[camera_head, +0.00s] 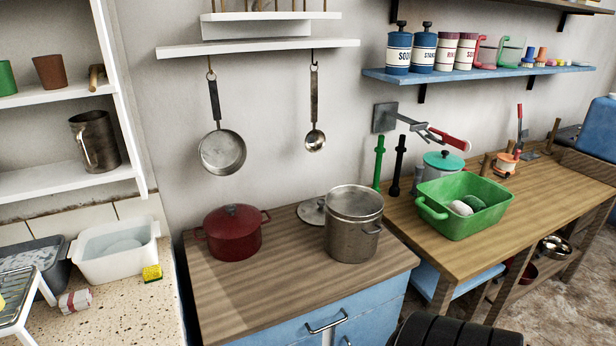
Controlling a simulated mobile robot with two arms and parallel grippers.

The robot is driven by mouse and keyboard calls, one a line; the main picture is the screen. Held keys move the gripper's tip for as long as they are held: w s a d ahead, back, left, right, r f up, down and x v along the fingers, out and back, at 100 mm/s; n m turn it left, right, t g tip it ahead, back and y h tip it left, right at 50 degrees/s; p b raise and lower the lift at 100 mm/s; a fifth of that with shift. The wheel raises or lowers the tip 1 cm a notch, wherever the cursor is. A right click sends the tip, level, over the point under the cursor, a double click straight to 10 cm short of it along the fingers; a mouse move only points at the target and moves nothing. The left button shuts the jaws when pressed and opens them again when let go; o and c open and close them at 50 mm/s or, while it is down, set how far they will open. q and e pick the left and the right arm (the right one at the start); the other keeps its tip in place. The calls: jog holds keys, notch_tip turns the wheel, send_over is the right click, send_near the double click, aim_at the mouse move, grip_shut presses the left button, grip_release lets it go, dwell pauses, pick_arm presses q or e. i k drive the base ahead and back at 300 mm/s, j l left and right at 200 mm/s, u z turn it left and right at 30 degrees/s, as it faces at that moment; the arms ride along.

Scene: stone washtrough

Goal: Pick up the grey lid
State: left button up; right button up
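A round grey lid (312,211) with a dark knob lies on the wooden top of the blue cabinet. It is towards the wall, between a dark red lidded pot (233,234) on the left and a tall steel pot (354,236) on the right. The steel pot hides the lid's right edge. Neither of my grippers shows in this view.
The wooden top (285,290) is clear in front of the pots. A pan (222,152) and a ladle (315,137) hang above. A green basin (464,206) stands on the right table. A black ridged shape (455,331) shows at the bottom edge.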

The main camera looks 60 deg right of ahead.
aim_at(312, 210)
jog(key=z, duration=1.85)
